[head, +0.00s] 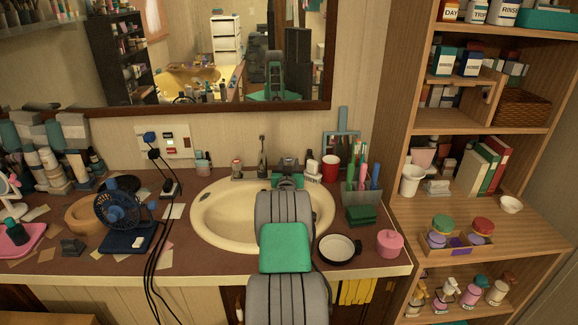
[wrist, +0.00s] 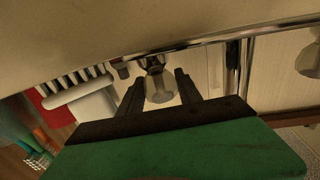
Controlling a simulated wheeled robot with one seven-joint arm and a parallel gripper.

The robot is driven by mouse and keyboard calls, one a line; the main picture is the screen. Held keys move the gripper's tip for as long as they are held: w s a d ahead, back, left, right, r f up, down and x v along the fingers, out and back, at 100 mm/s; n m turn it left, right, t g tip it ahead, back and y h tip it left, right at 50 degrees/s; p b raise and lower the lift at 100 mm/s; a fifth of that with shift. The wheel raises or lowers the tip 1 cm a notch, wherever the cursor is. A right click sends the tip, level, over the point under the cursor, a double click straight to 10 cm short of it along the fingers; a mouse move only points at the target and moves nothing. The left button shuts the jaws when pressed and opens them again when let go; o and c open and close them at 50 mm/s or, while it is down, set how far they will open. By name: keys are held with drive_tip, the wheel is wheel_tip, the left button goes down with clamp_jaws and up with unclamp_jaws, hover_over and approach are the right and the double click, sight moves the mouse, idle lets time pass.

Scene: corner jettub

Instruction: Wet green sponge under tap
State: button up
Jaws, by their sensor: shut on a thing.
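A dark green sponge (head: 361,214) lies on the counter right of the sink, in front of the toothbrush holder. My arm reaches over the cream sink (head: 213,216) towards its back rim. My gripper (head: 288,164) is far from the sponge, by the tap. In the wrist view my gripper (wrist: 158,78) has its dark fingers on either side of a pale tap handle (wrist: 158,88) and is shut on it. The chrome spout (wrist: 240,65) stands beside it, with a second tap handle (wrist: 311,61) beyond. My gripper hides part of the tap in the head view; no water flow can be made out.
A red cup (head: 330,168), a toothbrush holder (head: 357,196), a black-rimmed round dish (head: 338,250) and a pink jar (head: 390,243) stand right of the sink. A blue fan (head: 120,212) stands on the left, near hanging cables. Wooden shelves rise at the right.

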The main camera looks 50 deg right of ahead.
drive_tip(key=n+t+y+b, duration=0.1)
drive_tip(key=b, duration=0.1)
drive_tip(key=f+n+t+y+b, duration=0.1)
drive_tip(key=b, duration=0.2)
drive_tip(key=shift+s+d+f+t, duration=0.1)
drive_tip(key=shift+s+d+t, duration=0.1)
drive_tip(key=shift+t, duration=0.1)
drive_tip(key=n+t+y+b, duration=0.1)
drive_tip(key=b, duration=0.2)
drive_tip(key=shift+r+y, duration=0.2)
drive_tip(key=shift+y, duration=0.2)
drive_tip(key=shift+w+a+r+n+t+y+b, duration=0.15)
drive_tip(key=shift+r+n+t+y+b, duration=0.25)
drive_tip(key=shift+n+t+y+b, duration=0.15)
drive_tip(key=o, duration=1.4)
drive_tip(key=shift+c, duration=0.2)
